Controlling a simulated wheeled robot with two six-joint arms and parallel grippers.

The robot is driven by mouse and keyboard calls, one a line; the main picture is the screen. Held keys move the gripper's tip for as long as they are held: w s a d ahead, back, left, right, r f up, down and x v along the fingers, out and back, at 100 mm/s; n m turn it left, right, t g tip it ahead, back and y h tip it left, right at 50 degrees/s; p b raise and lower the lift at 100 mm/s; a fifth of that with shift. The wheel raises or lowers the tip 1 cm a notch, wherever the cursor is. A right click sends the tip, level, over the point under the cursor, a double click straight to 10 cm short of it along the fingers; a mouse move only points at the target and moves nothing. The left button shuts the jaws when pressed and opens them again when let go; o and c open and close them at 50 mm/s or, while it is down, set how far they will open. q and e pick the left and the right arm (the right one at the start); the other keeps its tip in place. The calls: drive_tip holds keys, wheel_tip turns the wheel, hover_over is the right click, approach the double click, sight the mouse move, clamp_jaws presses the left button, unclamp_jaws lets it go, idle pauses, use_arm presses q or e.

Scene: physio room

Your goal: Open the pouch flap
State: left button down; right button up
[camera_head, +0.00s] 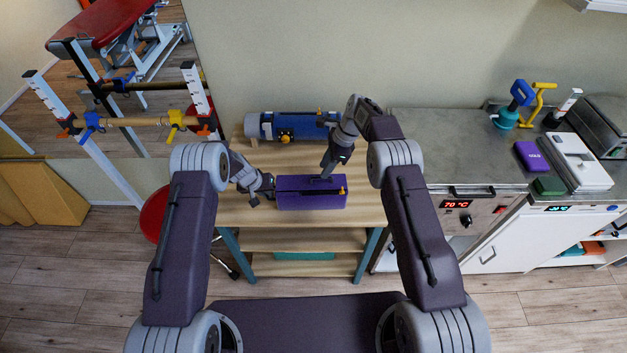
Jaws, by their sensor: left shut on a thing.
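The purple pouch (308,201) lies on the wooden table, long side facing me. A dark line runs along it, and a small yellow piece (342,191) shows near its right end. I see no clear gap at the flap. My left gripper (271,187) is at the pouch's left end, shut on the pouch there; its fingertips are small in view. My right gripper (325,174) points down at the pouch's upper back edge, near the middle. Whether its jaws are open, or touch the pouch, is too small to tell.
A blue and grey cylinder (292,126) lies at the back of the wooden table (360,201). To the right, a grey counter (440,150) holds a purple box (531,157), a green block (549,186) and several tools. A red stool (154,214) stands left. Bare tabletop shows right of the pouch.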

use_arm(q)
drive_tip(key=shift+s, duration=0.1)
use_arm(e)
drive_tip(key=shift+f, duration=1.85)
use_arm(q)
drive_tip(key=shift+f, duration=0.1)
use_arm(e)
clamp_jaws()
drive_tip(key=shift+c, duration=0.4)
unclamp_jaws()
wheel_tip(320, 180, up, 9)
